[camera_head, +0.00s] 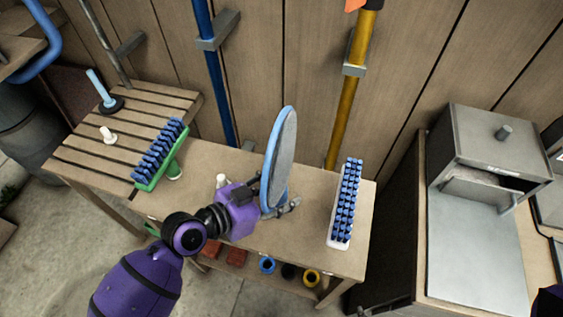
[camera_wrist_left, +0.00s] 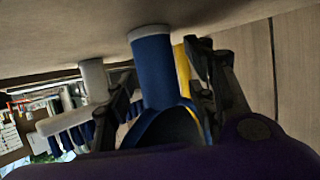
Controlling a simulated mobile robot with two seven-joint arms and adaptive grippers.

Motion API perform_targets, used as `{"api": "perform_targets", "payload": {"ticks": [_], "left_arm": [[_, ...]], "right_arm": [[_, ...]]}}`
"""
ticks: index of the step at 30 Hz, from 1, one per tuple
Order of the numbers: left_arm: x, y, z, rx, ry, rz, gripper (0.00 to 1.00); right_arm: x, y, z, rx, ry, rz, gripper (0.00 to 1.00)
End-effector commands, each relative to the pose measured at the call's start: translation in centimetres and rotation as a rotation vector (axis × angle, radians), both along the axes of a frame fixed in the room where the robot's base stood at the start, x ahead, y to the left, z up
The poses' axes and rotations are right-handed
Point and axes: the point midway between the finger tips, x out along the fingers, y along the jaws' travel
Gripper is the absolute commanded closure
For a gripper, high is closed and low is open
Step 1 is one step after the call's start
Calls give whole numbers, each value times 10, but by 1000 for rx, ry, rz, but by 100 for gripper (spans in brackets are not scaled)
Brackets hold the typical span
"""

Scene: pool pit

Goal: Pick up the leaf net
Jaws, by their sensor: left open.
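The leaf net (camera_head: 284,150), a blue hoop with grey mesh, stands upright on the wooden bench, seen nearly edge-on in the head view. My left gripper (camera_head: 279,207) is at its lower end, coming in from the left. In the left wrist view, which looks upside down, a blue tube with a pale end (camera_wrist_left: 154,75), apparently the net's short handle, shows between the two dark fingers of my left gripper (camera_wrist_left: 165,82). The fingers are apart, one on each side of it. I cannot tell whether either finger touches it. My right gripper is not in view.
A white brush with blue bristles (camera_head: 345,205) lies right of the net on the bench (camera_head: 301,242). A green brush (camera_head: 160,155) lies to the left. Blue (camera_head: 214,75) and yellow (camera_head: 352,90) poles hang behind. A metal box (camera_head: 490,150) stands at the right.

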Motion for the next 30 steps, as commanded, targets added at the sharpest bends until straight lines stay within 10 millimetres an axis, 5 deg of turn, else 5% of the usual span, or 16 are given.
{"api": "perform_targets", "payload": {"ticks": [5,16,25,30], "left_arm": [[0,0,0,1,1,0,52],[0,0,0,-1,1,0,100],[0,0,5,-1,-2,0,100],[1,0,32,-1,-7,-1,100]], "right_arm": [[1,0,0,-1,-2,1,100],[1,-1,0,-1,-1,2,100],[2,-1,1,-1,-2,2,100],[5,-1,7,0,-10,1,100]]}}
